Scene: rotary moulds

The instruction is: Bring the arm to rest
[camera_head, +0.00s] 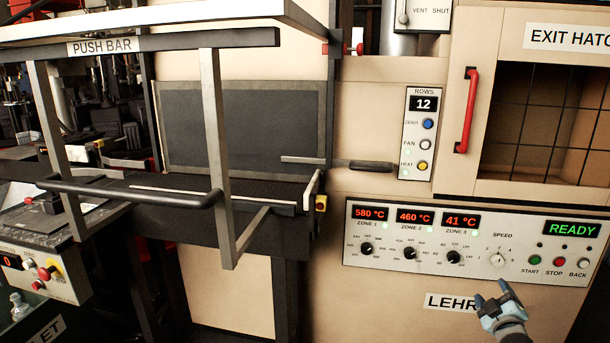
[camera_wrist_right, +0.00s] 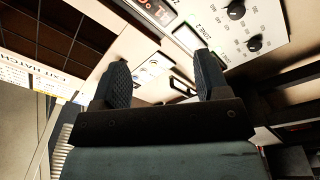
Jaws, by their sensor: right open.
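My right gripper (camera_head: 494,299) is in the lower right of the head view, in front of the cream machine front and below the control panel (camera_head: 470,243). Its two fingers are apart with nothing between them. In the right wrist view the open fingers (camera_wrist_right: 162,84) also stand apart and empty, with the panel's dials beyond them. In the head view the gripper partly overlaps the end of the LEHR label (camera_head: 451,302). I cannot tell whether it touches the machine. My left gripper is not in view.
The panel shows 580, 460 and 41 °C and a green READY display (camera_head: 572,229). A push bar (camera_head: 140,192) frame fills the left side. A red handle (camera_head: 466,110) is on the exit hatch (camera_head: 545,120) at the right. A grey lever (camera_head: 370,166) sticks out at the middle.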

